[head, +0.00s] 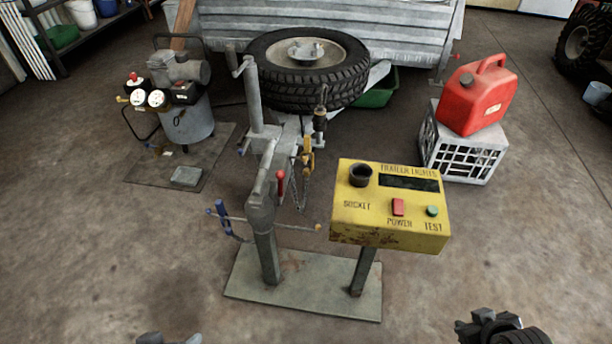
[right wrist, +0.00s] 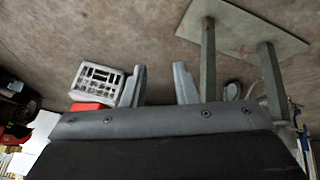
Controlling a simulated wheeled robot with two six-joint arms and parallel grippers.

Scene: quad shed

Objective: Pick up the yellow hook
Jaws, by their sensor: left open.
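The yellow hook (head: 308,152) hangs by a chain (head: 302,184) at the trailer's tongue, just behind the grey post and left of the yellow test box (head: 390,205) in the head view. Nothing grips it. My left gripper (head: 170,339) shows only its grey tips at the bottom edge, open, well in front of and below the hook. My right arm's dark end shows at the bottom right of the head view. In the right wrist view my right gripper (right wrist: 160,84) has its two grey fingers apart, with nothing between them.
A grey stand (head: 265,240) on a flat plate (head: 325,303) is in front of the hook, with a blue-handled bar on it. A compressor (head: 187,115) is left; a red fuel can (head: 475,98) sits on a white crate (head: 450,150) right. Front-left floor is clear.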

